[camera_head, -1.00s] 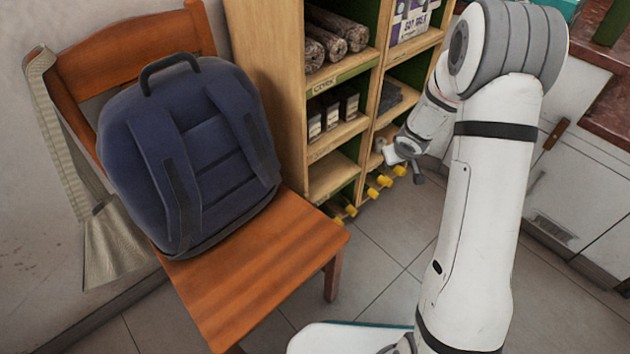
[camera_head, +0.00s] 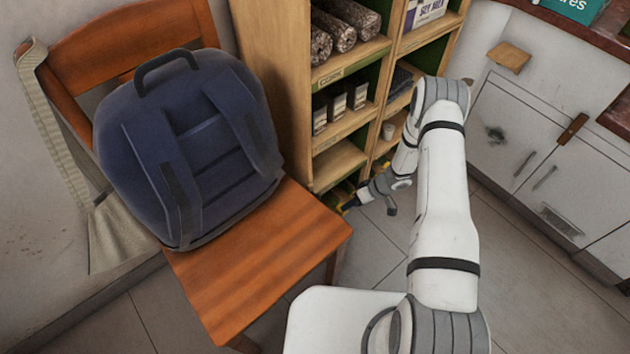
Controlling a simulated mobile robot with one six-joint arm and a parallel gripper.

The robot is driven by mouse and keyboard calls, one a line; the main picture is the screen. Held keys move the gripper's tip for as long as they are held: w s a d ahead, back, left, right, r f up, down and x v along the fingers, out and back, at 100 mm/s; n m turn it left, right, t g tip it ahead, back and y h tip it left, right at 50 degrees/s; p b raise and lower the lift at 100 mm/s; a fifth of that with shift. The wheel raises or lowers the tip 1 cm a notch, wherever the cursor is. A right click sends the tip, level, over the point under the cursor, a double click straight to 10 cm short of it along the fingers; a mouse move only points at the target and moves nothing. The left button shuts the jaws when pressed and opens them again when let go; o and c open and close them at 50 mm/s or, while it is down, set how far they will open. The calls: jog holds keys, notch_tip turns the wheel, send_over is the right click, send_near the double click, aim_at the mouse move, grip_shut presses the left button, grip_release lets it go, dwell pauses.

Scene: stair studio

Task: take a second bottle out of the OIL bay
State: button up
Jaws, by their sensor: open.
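The wooden shelf unit (camera_head: 270,90) stands behind the chair, with its low bays at the bottom. Yellow-capped bottles (camera_head: 340,194) show only as a few bits of yellow in the lowest bay, mostly hidden by the chair and my arm. I cannot read an OIL label. My gripper (camera_head: 368,206) is open, low in front of that bottom bay, its left finger close to the yellow bits. Whether it touches a bottle I cannot tell. I see nothing between the fingers.
A wooden chair (camera_head: 262,262) with a dark blue backpack (camera_head: 200,150) stands left of my arm, close to the shelf. White cabinets (camera_head: 520,140) stand right. Tiled floor (camera_head: 510,290) is clear between.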

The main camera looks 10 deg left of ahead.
jog(key=b+x, duration=0.1)
jog(key=x, duration=0.1)
jog(key=b+x, duration=0.1)
jog(key=w+x, duration=0.1)
jog(key=x, duration=0.1)
jog(key=shift+a+f+b, duration=0.15)
jog(key=shift+f+b, duration=0.1)
jog(key=shift+b, duration=0.15)
jog(key=shift+r, duration=0.1)
grip_shut()
